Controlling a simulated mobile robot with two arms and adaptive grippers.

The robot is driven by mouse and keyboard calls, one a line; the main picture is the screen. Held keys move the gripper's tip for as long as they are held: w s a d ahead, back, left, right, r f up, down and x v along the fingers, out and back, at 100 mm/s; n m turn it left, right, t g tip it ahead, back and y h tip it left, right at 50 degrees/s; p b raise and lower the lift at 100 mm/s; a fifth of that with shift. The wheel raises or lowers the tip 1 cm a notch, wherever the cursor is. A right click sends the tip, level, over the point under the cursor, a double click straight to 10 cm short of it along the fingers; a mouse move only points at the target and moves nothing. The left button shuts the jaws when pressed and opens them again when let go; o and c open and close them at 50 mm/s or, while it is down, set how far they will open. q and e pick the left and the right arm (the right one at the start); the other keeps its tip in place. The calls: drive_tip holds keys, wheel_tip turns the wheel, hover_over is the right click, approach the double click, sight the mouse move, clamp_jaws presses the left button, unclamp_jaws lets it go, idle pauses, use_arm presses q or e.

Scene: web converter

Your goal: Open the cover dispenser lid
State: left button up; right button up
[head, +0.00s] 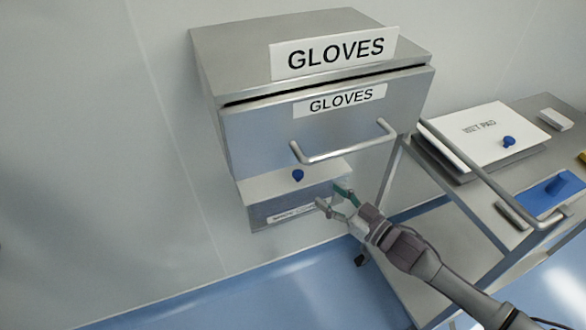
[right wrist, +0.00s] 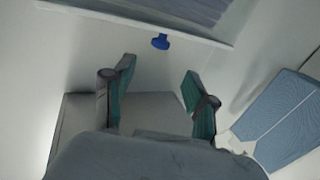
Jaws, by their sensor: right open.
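The small grey box with a white top (head: 285,186) and a blue knob (head: 298,175) is likely the cover dispenser. It is on the wall below the gloves unit. Its top looks shut; its front label is too small to read. My right gripper (head: 333,197) is open and empty at the box's front right, lower than the knob and to its right in the head view. In the right wrist view, my right gripper (right wrist: 155,85) shows its teal finger pads apart, with the blue knob (right wrist: 160,41) beyond them, not between them. My left gripper is not in view.
The large gloves unit (head: 235,148) with its bar handle (head: 345,152) overhangs the box closely. A metal cart (head: 480,193) stands to the right, with a wet pad box (head: 480,150) and a blue pad (head: 535,200) on it. Floor and wall to the left are clear.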

sight(302, 176)
drive_tip(key=x, duration=1.1)
drive_tip(key=shift+w+a, duration=0.15)
drive_tip(key=shift+w, duration=0.15)
drive_tip(key=shift+c, duration=0.4)
clamp_jaws()
